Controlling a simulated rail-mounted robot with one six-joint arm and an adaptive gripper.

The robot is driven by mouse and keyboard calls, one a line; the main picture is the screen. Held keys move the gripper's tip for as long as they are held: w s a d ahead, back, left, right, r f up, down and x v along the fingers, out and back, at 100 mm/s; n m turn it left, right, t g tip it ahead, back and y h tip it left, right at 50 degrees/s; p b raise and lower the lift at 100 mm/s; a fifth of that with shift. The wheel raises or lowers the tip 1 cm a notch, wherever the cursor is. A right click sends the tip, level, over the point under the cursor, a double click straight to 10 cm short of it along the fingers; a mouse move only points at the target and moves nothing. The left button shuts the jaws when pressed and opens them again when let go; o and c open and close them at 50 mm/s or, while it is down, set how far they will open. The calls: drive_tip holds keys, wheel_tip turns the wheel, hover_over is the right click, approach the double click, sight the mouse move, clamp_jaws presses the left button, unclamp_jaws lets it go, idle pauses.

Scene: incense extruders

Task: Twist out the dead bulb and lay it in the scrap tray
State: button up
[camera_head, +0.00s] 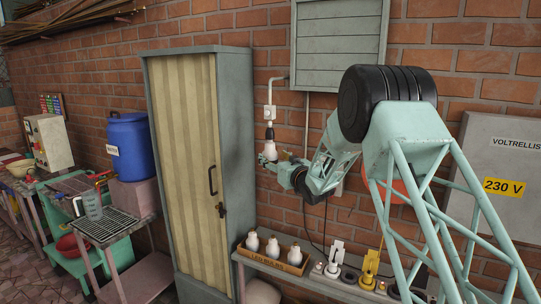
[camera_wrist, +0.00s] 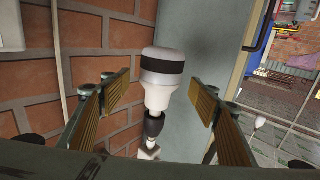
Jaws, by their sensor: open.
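The bulb (camera_wrist: 162,80) is white with a dark band around it. It sits in a black socket (camera_wrist: 153,126), which hangs below a white wall box (camera_head: 270,112) in the head view. My gripper (camera_wrist: 158,97) is open, with one ridged finger pad on each side of the bulb and gaps showing between pads and bulb. In the head view my gripper (camera_head: 271,163) is close to the bulb (camera_head: 269,150) and partly hides it. I cannot make out a tray marked as scrap.
A labelled wooden tray (camera_head: 293,268) with several white bulbs stands on the wall shelf below. Plugs and sockets (camera_head: 370,265) lie to its right. A tall cabinet (camera_head: 232,150) stands close left of the bulb, and a brick wall is behind it.

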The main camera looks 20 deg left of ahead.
sight(271, 157)
drive_tip(key=shift+x, duration=1.8)
drive_tip(key=shift+c, duration=0.4)
drive_tip(key=c, duration=0.8)
drive_tip(key=shift+m+t+h+b, duration=1.55)
drive_tip(key=shift+h+b, duration=0.45)
drive_tip(key=shift+b, duration=2.15)
drive_tip(key=shift+c, duration=0.2)
drive_tip(key=o, duration=0.9)
drive_tip(key=shift+s, duration=0.2)
